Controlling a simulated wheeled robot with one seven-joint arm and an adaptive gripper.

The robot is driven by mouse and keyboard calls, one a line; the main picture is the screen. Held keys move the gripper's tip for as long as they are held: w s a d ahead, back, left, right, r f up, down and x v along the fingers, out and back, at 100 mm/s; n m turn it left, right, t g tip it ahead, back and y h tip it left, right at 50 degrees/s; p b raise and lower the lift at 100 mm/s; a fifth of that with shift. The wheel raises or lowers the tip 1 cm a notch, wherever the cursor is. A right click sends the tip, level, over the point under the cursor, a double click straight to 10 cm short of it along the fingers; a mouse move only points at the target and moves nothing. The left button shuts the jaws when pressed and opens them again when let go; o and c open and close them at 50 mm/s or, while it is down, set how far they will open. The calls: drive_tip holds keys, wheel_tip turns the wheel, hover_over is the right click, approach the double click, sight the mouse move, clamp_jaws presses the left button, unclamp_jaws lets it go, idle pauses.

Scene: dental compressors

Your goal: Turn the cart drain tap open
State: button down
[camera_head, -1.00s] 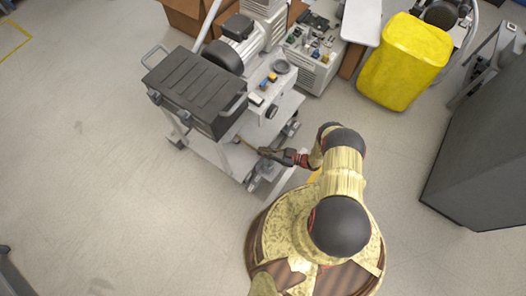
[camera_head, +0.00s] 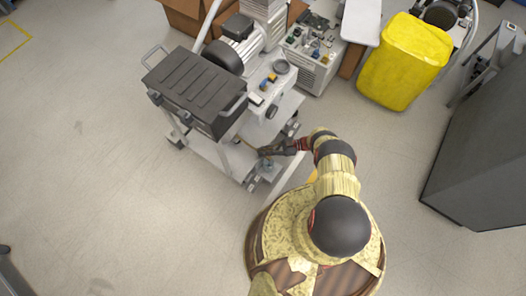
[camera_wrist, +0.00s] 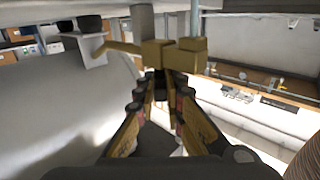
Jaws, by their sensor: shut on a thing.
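The cart (camera_head: 228,158) carries a motor and a black box, with a lower shelf towards me. My gripper (camera_head: 265,151) reaches low over its right front corner. In the wrist view a brass-coloured drain tap (camera_wrist: 176,54) stands just past my fingertips, with a thin arm running left to a grey bracket. My gripper (camera_wrist: 161,88) is shut on part of the tap, its fingers converging at the tap's lower side. The exact contact is partly hidden by the fingertips. The tap is too small to make out in the head view.
A grey rounded tank (camera_wrist: 60,105) fills the left of the wrist view, close to my fingers. The black box (camera_head: 195,90) overhangs the cart's left side. A yellow bin (camera_head: 403,62) and a dark cabinet (camera_head: 478,150) stand right. The floor left of the cart is clear.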

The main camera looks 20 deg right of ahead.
drive_tip(key=c, duration=1.9)
unclamp_jaws()
drive_tip(key=shift+r, duration=0.1)
drive_tip(key=shift+r, duration=4.95)
